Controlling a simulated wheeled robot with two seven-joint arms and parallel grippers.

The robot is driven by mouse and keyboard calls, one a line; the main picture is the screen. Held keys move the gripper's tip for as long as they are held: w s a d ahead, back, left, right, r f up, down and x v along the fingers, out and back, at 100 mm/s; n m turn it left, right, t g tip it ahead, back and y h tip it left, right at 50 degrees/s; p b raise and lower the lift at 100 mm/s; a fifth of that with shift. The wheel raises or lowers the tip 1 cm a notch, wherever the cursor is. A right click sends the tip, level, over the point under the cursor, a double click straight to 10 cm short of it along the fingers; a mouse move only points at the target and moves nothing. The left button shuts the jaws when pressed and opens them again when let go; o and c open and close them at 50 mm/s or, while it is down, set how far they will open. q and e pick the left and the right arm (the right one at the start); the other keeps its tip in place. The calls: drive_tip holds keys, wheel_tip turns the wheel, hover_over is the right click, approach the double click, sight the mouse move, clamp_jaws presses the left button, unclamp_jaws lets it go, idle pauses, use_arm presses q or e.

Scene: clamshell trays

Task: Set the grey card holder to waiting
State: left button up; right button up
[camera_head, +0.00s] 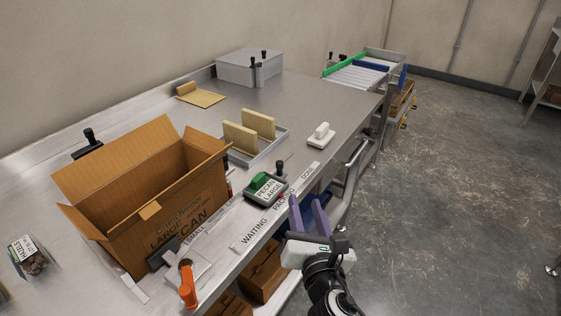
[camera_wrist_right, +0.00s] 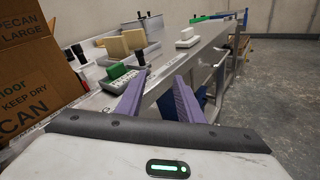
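The grey card holder (camera_head: 252,199) sits near the table's front edge, behind the PACKING word of the label strip. It carries a green block and a white card reading PECAN LARGE. It also shows in the right wrist view (camera_wrist_right: 117,85), left of my fingers. The strip's WAITING word (camera_head: 254,231) is nearer the carton, and DONE (camera_head: 309,171) is farther away. My right gripper (camera_head: 306,203), with purple fingers, is open and empty, just off the table's front edge, to the right of the holder and apart from it. My left gripper is not in view.
An open cardboard carton (camera_head: 190,205) stands left of the holder. A grey tray (camera_head: 279,140) with two tan blocks is behind it. An orange-handled tool (camera_head: 187,285) lies at the front. A white handled block (camera_head: 320,137) is farther right. Bare table lies between.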

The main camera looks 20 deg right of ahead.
sight(280, 166)
drive_tip(key=w+n, duration=0.1)
drive_tip(key=w, duration=0.3)
drive_tip(key=w+a+r+n+t, duration=0.1)
drive_tip(key=w+n, duration=0.1)
drive_tip(key=w, duration=0.2)
drive_tip(key=w+r+n+y, duration=0.1)
drive_tip(key=w+n, duration=0.1)
drive_tip(key=w, duration=0.2)
drive_tip(key=shift+a+t, duration=0.3)
drive_tip(key=shift+c, duration=0.4)
clamp_jaws()
